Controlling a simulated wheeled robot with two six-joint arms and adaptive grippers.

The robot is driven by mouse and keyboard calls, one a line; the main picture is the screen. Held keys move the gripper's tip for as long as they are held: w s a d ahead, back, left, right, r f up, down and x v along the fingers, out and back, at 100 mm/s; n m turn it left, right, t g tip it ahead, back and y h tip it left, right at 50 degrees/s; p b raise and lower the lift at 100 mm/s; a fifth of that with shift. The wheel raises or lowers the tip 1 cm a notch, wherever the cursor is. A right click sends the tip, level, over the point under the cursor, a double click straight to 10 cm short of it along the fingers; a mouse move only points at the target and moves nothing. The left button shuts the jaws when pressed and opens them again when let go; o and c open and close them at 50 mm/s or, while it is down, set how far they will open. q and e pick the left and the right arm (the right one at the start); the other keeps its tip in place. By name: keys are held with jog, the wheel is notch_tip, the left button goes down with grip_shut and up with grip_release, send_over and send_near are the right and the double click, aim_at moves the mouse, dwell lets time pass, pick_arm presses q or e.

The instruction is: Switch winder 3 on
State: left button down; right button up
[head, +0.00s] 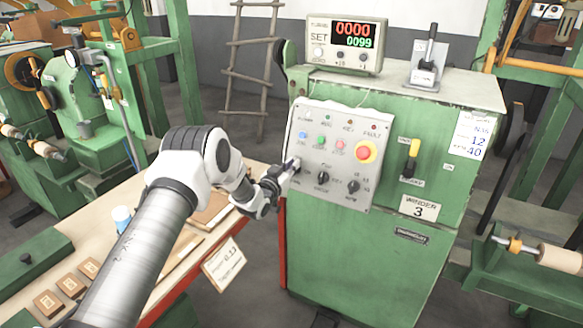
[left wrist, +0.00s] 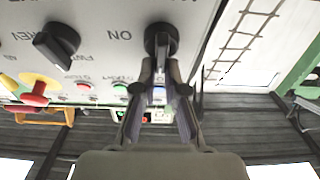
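The green winder cabinet (head: 370,265) carries a plate (head: 418,208) reading "WINDER 3". Its grey control panel (head: 310,140) has coloured buttons, a red mushroom button (head: 366,151) on yellow and black knobs along the bottom. My left gripper (head: 289,168) is at the bottom-left knob and mostly hides it in the head view. In the left wrist view the gripper's fingertips (left wrist: 160,72) are close together around the grip of this black rotary knob (left wrist: 161,38), with "ON" printed beside it. The gripper appears shut on it. My right gripper is not in view.
A counter box (head: 345,43) on top shows 0000 and 0099. A wooden bench (head: 190,255) with small blocks lies below my left arm. Other green machines stand at both sides.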

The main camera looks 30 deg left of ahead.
pick_arm(q)
jog(key=shift+s+d+f+m, duration=0.15)
jog(key=shift+f+m, duration=0.15)
jog(key=shift+f, duration=0.3)
jog(key=shift+h, duration=0.3)
jog(key=m+b, duration=0.1)
jog(key=m, duration=0.1)
jog(key=m+h+b, duration=0.1)
jog(key=m, duration=0.1)
jog(key=shift+d+f+g+h, duration=0.1)
jog(key=shift+f+g+h, duration=0.05)
jog(key=shift+g+h, duration=0.2)
jog(key=m, duration=0.2)
jog(key=m+g+h, duration=0.1)
jog(key=m, duration=0.1)
jog(key=m+h+b, duration=0.1)
jog(key=m, duration=0.1)
jog(key=shift+s+d+m+g, duration=0.1)
jog(key=shift+d+m+g, duration=0.2)
jog(key=shift+m, duration=0.1)
jog(key=m, duration=0.2)
jog(key=m+g+h, duration=0.1)
jog(key=m, duration=0.2)
jog(key=shift+s+d+f+g, duration=0.1)
jog(key=shift+g, duration=0.15)
jog(key=m+g+p, duration=0.1)
jog(key=m, duration=0.3)
jog(key=shift+g, duration=0.3)
jog(key=shift+m, duration=0.3)
